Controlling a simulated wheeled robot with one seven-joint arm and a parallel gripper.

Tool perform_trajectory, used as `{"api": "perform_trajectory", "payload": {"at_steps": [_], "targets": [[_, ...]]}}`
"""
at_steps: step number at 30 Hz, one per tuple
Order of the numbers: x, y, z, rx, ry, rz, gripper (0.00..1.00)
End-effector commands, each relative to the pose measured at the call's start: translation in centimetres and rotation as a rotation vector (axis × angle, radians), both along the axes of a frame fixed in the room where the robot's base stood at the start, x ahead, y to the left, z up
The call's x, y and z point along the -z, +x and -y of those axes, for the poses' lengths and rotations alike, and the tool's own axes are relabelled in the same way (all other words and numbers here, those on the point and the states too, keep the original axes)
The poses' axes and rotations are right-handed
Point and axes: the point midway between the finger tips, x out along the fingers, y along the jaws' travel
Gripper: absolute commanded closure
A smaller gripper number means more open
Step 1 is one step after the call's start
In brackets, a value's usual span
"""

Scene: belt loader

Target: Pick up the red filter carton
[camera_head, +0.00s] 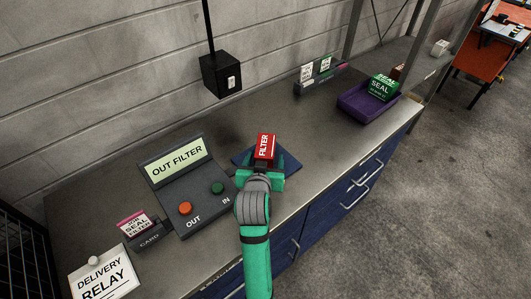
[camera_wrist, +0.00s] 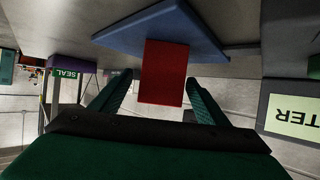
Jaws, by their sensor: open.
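The red filter carton (camera_head: 264,149), with white FILTER lettering, stands on a dark blue mat (camera_head: 290,168) on the workbench. In the wrist view the red carton (camera_wrist: 163,74) shows in the middle, against the blue mat (camera_wrist: 150,28), and that picture is upside down. My gripper (camera_head: 262,173) is at the near side of the carton. In the wrist view its two green fingers (camera_wrist: 162,95) are open, one to each side of the carton, with gaps between. I cannot tell how far the carton reaches in between the fingers.
A control panel (camera_head: 205,208) reading OUT FILTER, with an orange and a green button, stands left of the mat. Card holders (camera_head: 146,233) and a DELIVERY RELAY sign (camera_head: 103,281) are further left. Bench between is clear.

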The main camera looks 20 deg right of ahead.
Motion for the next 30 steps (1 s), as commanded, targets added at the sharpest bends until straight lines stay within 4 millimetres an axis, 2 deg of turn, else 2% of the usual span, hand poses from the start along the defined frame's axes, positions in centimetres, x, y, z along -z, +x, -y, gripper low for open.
{"api": "perform_trajectory", "payload": {"at_steps": [10, 20, 26, 27, 30], "targets": [[2.4, 3.4, 1.4, 0.000, 0.000, 0.000, 0.31], [2.7, 3.9, 1.6, 0.000, 0.000, 0.000, 0.31], [2.7, 3.9, 1.6, 0.000, 0.000, 0.000, 0.79], [2.7, 3.9, 1.6, 0.000, 0.000, 0.000, 0.84], [2.6, 3.9, 1.6, 0.000, 0.000, 0.001, 0.89]]}}
